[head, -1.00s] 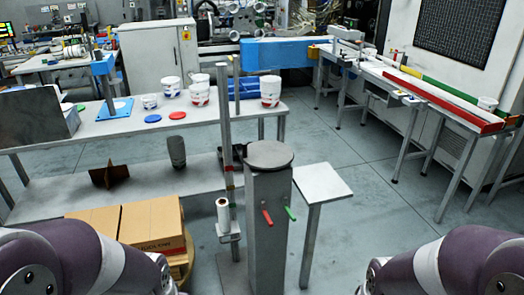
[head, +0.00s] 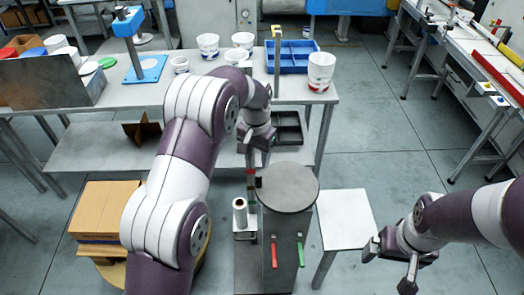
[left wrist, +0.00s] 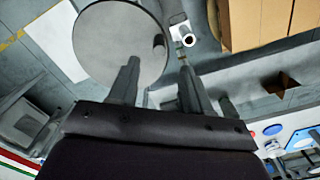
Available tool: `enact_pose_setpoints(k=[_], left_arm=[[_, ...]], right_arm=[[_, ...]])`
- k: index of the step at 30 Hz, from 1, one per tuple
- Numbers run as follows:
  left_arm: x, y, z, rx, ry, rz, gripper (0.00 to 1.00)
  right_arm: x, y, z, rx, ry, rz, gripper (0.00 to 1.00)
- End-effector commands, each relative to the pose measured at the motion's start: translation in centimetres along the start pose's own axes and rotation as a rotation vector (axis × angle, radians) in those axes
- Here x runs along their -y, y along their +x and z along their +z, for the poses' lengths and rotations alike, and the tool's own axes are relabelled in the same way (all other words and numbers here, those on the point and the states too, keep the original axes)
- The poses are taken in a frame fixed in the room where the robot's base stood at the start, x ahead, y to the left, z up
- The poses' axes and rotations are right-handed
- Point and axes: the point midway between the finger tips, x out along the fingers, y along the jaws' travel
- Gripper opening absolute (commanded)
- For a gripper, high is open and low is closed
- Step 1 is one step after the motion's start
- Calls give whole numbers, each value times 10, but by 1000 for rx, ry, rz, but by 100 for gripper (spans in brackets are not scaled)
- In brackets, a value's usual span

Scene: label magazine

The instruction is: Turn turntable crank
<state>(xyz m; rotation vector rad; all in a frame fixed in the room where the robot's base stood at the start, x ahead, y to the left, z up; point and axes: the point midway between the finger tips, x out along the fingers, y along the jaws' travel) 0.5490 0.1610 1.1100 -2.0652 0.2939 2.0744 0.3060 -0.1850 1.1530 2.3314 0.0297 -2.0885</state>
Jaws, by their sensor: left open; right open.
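The turntable (head: 290,188) is a grey round disc on top of a square grey column. A small dark knob (head: 259,182) shows at its left edge; I cannot tell whether it is the crank. A red handle (head: 274,251) and a green handle (head: 300,250) are on the column's front. My left gripper (head: 257,150) is open above and behind the disc's left side, partly hidden by its wrist. In the left wrist view the open fingers (left wrist: 160,82) point towards the disc (left wrist: 112,42), with nothing between them. My right gripper (head: 388,270) is open and empty, right of the column.
A white roll (head: 240,213) stands on a small bracket left of the column. A white side table (head: 345,218) is close on the right. Cardboard boxes (head: 103,209) are at the left. Behind is a bench with white tubs (head: 320,72) and a blue tray (head: 292,55).

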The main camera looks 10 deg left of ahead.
Motion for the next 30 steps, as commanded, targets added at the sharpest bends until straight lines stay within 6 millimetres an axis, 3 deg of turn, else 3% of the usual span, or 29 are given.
enact_pose_setpoints(k=[1, 5, 15, 20, 30], left_arm=[[1, -10, -9, 5, 12, 1, 48], [2, 2, -18, 12, 28, 2, 48], [3, 82, -18, 11, 27, 1, 48], [3, 108, -18, 9, 26, 0, 48], [3, 122, -19, 4, 26, -1, 48]], right_arm=[[0, -16, -2, 1, 0, 0, 95], [0, -22, -2, 2, 0, 0, 95], [0, -54, -6, 1, 0, 0, 95], [0, -62, -7, 1, 0, 0, 95], [0, -64, -7, 1, 0, 0, 95]])
